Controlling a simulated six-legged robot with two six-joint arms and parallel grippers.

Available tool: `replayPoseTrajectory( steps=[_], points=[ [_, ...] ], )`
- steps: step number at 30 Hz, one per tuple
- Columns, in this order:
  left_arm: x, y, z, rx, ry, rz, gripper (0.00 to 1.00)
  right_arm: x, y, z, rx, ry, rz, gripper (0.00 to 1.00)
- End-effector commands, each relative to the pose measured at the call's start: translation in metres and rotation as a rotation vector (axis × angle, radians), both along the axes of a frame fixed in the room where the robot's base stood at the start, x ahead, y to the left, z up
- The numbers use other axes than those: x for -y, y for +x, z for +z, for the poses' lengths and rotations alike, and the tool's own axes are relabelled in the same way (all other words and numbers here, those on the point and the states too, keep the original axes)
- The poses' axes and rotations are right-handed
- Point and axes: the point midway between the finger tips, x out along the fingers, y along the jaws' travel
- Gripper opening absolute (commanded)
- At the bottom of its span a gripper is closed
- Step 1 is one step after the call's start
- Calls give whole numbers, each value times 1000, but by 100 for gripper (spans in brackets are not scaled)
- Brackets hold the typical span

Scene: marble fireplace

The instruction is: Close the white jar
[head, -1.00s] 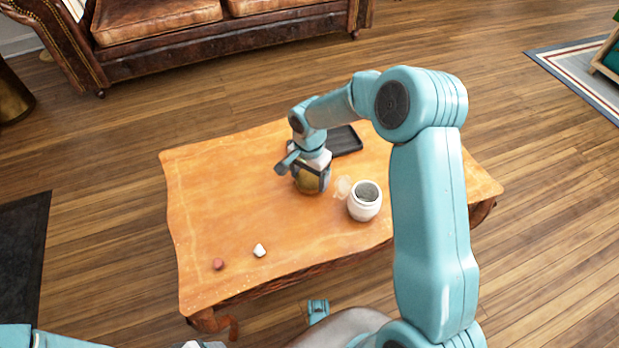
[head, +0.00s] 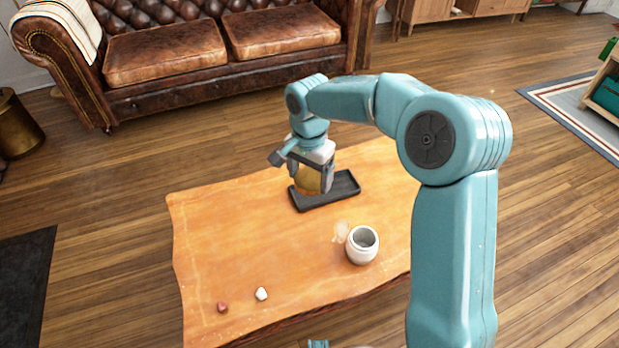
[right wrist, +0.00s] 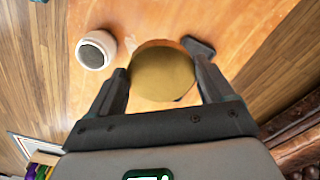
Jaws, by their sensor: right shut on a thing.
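The white jar (head: 362,246) stands upright on the wooden table (head: 240,225), its round mouth open and dark inside. It also shows in the right wrist view (right wrist: 91,55), left of my gripper. My right gripper (head: 312,178) is shut on a gold-amber round thing (head: 307,180), held over the black tray (head: 320,199), farther back and left of the jar. In the right wrist view my fingers (right wrist: 164,82) clasp this thing's sides (right wrist: 163,72). Whether it touches the tray cannot be told. My left gripper is not in view.
A small white piece (head: 262,294) and a small reddish piece (head: 222,307) lie at the table's near left. A pale patch (head: 341,232) marks the tabletop beside the jar. A brown leather sofa (head: 220,45) stands behind.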

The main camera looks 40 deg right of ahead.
Motion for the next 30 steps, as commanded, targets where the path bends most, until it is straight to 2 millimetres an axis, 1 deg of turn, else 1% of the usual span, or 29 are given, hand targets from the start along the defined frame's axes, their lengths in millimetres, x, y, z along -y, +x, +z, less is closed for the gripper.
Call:
replayPoseTrajectory(
  steps=[8, 11, 14, 18, 22, 25, 27, 30],
  points=[
    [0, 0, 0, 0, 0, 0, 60, -1, 0, 0, 1, 0, 6, 48],
    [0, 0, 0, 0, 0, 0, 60, -10, 0, 4, 2, 1, 89, 48],
    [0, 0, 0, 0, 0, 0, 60, -31, 0, 13, 4, 2, 298, 48],
    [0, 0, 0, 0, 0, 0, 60, -67, -3, 28, 5, 1, 688, 48],
    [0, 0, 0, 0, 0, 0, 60, -95, -9, 39, 3, 0, 996, 48],
    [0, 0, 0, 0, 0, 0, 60, -107, -12, 44, 2, -1, 1137, 48],
    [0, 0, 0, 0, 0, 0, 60, -110, -13, 45, 1, 0, 1182, 48],
    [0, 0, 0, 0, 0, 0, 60, -111, -13, 46, 1, 0, 1198, 48]
  ],
)
